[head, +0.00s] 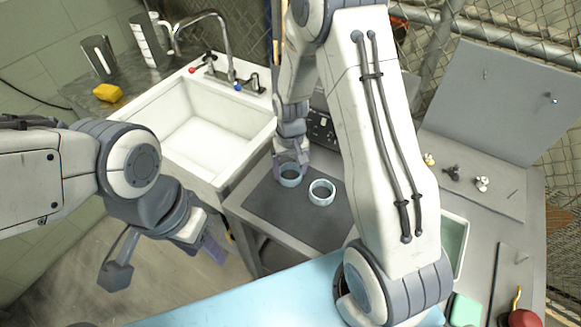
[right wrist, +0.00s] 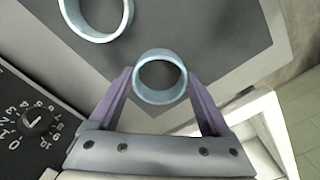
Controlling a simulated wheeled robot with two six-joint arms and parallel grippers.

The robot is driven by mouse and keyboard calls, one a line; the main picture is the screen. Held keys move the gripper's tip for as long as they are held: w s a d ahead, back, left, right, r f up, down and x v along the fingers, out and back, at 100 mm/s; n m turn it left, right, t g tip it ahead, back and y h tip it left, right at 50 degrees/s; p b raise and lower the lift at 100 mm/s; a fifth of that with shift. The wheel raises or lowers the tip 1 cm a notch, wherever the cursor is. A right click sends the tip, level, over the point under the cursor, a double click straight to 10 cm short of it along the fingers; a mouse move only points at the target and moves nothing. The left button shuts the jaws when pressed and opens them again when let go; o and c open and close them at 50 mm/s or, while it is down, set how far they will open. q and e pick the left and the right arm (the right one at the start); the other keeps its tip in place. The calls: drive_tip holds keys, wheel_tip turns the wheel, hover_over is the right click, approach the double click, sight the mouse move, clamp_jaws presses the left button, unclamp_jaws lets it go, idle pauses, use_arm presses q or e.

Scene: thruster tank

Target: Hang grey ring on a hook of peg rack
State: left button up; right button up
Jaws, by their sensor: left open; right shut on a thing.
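A grey ring (head: 289,178) stands between the fingers of my right gripper (head: 290,168), over the dark mat. In the right wrist view the ring (right wrist: 160,78) is pinched between the two purple fingertips (right wrist: 160,82). I cannot tell whether it touches the mat. A second, paler ring (head: 321,192) lies on the mat to the right; it also shows in the right wrist view (right wrist: 97,18). A grey upright board with small pegs, apparently the peg rack (head: 500,105), stands at the right. My left gripper (head: 212,250) is open and empty, left of the mat's bench; its fingertips are partly hidden.
The dark mat (head: 310,227) lies on a bench beside a white sink (head: 205,140) with a tap. Small knob-like parts (head: 482,184) sit on a panel below the board. A green-lined bin (head: 455,245) is at the right. My right arm hides much of the middle.

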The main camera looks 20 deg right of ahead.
drive_tip(key=shift+f, duration=0.2)
drive_tip(key=shift+f, duration=0.15)
drive_tip(key=o, duration=1.2)
drive_tip(key=shift+c, duration=0.2)
